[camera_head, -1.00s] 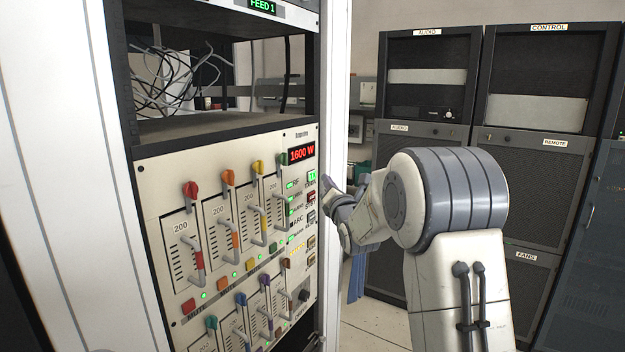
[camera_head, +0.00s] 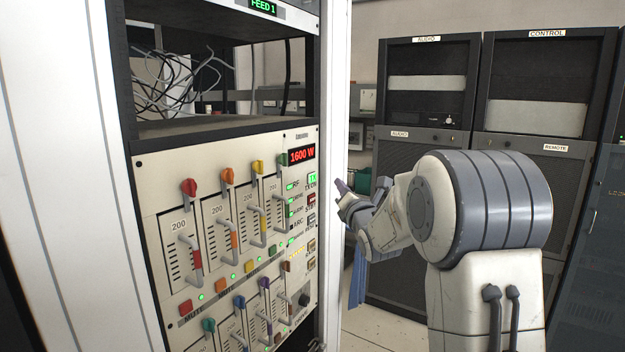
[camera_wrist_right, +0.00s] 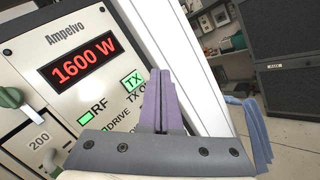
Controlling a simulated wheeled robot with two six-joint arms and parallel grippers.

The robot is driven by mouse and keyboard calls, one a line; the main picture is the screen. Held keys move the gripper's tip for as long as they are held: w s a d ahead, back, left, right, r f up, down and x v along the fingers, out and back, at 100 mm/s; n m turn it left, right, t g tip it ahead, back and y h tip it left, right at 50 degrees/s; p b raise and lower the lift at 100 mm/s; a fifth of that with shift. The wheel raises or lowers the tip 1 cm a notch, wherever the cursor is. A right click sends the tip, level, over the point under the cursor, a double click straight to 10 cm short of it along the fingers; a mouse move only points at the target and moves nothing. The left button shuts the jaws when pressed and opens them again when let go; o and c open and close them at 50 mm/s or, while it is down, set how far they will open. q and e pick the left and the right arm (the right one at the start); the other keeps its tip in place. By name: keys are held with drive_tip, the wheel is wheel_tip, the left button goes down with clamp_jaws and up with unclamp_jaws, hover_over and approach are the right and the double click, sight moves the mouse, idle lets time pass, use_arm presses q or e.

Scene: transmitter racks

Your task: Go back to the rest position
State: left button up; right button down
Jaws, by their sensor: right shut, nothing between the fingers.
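My right gripper (camera_head: 341,189) is beside the right edge of the transmitter panel (camera_head: 150,200) in the head view, apart from it and empty. In the right wrist view its purple fingers (camera_wrist_right: 161,88) are together, in front of the panel's right edge and the white rack frame. The panel's red display (camera_wrist_right: 82,60) reads 1600 W, and a green TX light (camera_wrist_right: 132,80) is lit below it. My left gripper is not in view.
The panel has coloured-knob levers (camera_head: 190,188) in two rows. The white rack post (camera_head: 335,100) stands close to my right gripper. Dark audio (camera_head: 425,95) and control (camera_head: 545,90) cabinets stand behind my right arm. Some floor (camera_head: 385,328) shows between.

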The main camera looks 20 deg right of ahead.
drive_tip(key=s+a+f+m+g+y, duration=0.1)
drive_tip(key=s+a+f+m+g, duration=0.3)
drive_tip(key=s+f+m, duration=0.4)
drive_tip(key=s+a+f+m+g, duration=0.45)
drive_tip(key=s+f+m, duration=0.2)
drive_tip(key=f, duration=0.25)
drive_tip(key=s+a+f+m+g+y, duration=0.1)
drive_tip(key=s+a+f+m+g, duration=0.2)
drive_tip(key=s+f+m+g, duration=0.35)
drive_tip(key=s+a+f+m+g, duration=0.25)
drive_tip(key=s+f+m, duration=0.3)
drive_tip(key=s, duration=0.35)
drive_tip(key=s+a+r+n+g+y+b, duration=0.1)
drive_tip(key=s+a+n+b, duration=0.3)
drive_tip(key=s+a, duration=0.9)
drive_tip(key=shift+s+a+r+n+g+b, duration=0.15)
drive_tip(key=shift+s+a+n+g+b, duration=0.25)
drive_tip(key=shift+n, duration=0.85)
